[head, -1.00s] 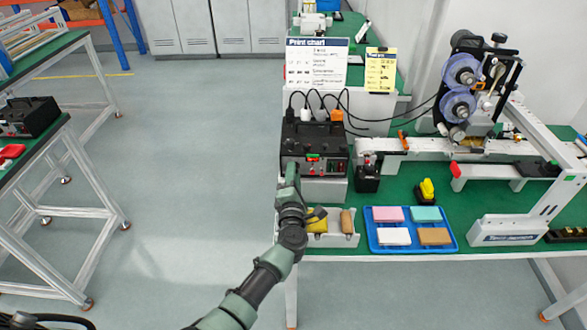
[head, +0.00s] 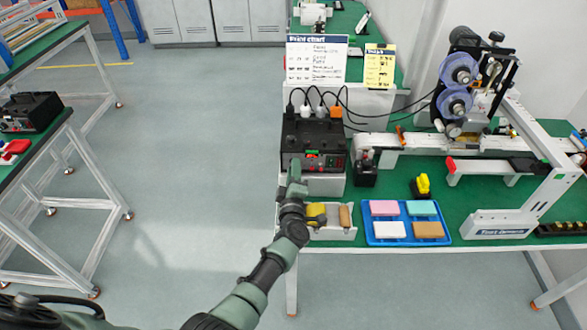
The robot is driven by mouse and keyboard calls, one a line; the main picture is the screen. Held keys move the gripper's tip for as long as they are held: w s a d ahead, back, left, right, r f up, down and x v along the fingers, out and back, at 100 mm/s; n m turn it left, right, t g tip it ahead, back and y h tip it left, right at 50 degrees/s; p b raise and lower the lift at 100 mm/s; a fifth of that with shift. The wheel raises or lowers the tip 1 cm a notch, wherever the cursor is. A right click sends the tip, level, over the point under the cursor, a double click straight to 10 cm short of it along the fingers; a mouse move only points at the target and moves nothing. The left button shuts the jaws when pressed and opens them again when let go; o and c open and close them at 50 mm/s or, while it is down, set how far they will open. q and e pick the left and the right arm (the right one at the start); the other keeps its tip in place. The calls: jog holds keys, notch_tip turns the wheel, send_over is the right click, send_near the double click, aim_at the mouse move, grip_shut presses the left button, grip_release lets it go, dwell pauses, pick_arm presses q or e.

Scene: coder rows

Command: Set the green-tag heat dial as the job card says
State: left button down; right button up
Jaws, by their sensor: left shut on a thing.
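The black heat control box (head: 318,130) stands at the left end of the green bench. A green tag (head: 312,152) sits on its front panel, above small red-lit parts. My left gripper (head: 295,168) is at the left part of this panel, shut on what seems to be a dial. The gripper hides the dial, so its setting and tag cannot be read. A yellow card (head: 379,67), perhaps the job card, stands behind the box beside the white print chart (head: 316,60). Their small print is too blurred to read. My right gripper is not in view.
A white bin (head: 337,232) with a yellow item lies under my left wrist. A blue tray (head: 408,241) of coloured blocks is right of it. The coder machine (head: 470,90) with purple reels stands at right. Cables rise behind the box.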

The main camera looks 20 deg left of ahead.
pick_arm(q)
jog(key=shift+d+f, duration=0.1)
jog(key=shift+f, duration=0.1)
dwell(0.3)
jog(key=c, duration=1.4)
grip_release()
jog(key=shift+r, duration=0.1)
jog(key=shift+c, duration=0.2)
jog(key=shift+s, duration=0.1)
jog(key=p+v, duration=0.3)
jog(key=v, duration=0.3)
jog(key=shift+s+r, duration=0.15)
jog(key=shift+s+d, duration=0.25)
jog(key=shift+s, duration=0.35)
